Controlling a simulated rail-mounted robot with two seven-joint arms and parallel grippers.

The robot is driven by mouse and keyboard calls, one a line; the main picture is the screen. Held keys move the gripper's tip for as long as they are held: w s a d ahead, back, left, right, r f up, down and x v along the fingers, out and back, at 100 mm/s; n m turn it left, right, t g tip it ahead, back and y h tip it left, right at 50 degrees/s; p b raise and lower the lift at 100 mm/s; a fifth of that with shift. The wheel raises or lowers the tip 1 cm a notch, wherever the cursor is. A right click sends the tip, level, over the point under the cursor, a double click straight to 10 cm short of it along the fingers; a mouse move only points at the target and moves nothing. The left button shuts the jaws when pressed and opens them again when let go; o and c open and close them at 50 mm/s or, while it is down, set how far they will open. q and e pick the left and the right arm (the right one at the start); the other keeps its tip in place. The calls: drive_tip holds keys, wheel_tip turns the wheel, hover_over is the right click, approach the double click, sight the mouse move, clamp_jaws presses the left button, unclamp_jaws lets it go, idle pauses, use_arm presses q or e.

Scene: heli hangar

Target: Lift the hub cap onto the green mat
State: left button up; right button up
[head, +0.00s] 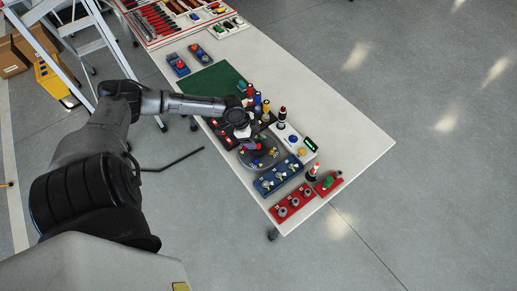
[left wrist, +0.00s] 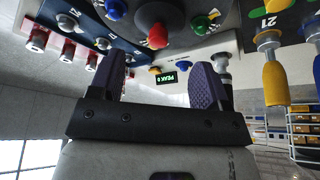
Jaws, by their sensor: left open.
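The green mat (head: 217,86) lies on the white table behind my left gripper and looks bare. My left gripper (head: 248,143) is above the round grey plate (head: 272,159) with coloured knobs. In the left wrist view the two purple fingers of my left gripper (left wrist: 157,80) are apart with nothing between them. Beyond the fingertips is a dark round cap with a red tip (left wrist: 157,36), which I take to be the hub cap. Blue and green knobs flank it. The gripper partly hides this area in the head view. My right gripper is not in view.
A white box with a lit display (head: 310,144) stands right of the plate. Blue (head: 279,176) and red (head: 292,204) fixture blocks lie in front. The table's right side is clear. A ladder (head: 82,45) stands left.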

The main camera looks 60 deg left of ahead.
sight(258, 145)
use_arm(q)
drive_tip(key=shift+x, duration=3.1)
drive_tip(key=shift+s, duration=0.1)
drive_tip(key=shift+c, duration=0.3)
drive_tip(key=c, duration=0.5)
